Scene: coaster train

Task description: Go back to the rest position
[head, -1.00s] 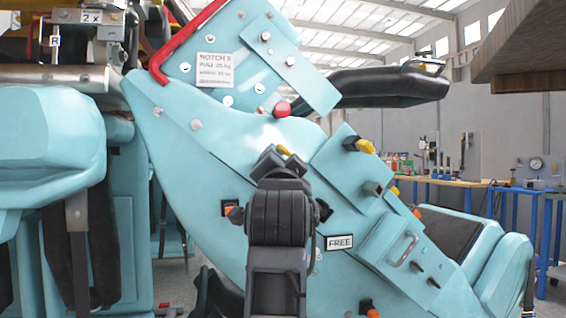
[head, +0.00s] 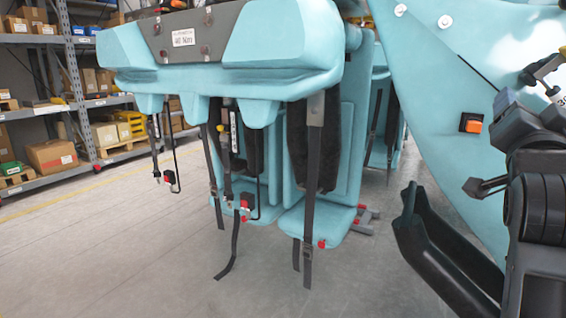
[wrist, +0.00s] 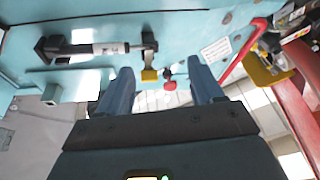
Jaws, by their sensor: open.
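My gripper (wrist: 160,76) shows in the wrist view with its two blue-grey fingers spread apart and nothing held between them. Beyond the fingers is the light-blue coaster train panel (wrist: 185,25). A yellow-tipped latch (wrist: 149,74) and a red knob (wrist: 169,85) appear between and just past the fingertips; I cannot tell how far away they are. In the head view my dark arm fills the right edge, in front of the blue train side (head: 440,70). I cannot make out the fingers there.
Train seats (head: 325,222) with dangling black straps hang left of my arm. A black curved trough-like part (head: 440,255) lies close to the arm. A red bar (wrist: 245,55) is right of the fingers. Shelves with boxes (head: 75,90) stand far left; the grey floor (head: 150,265) is open.

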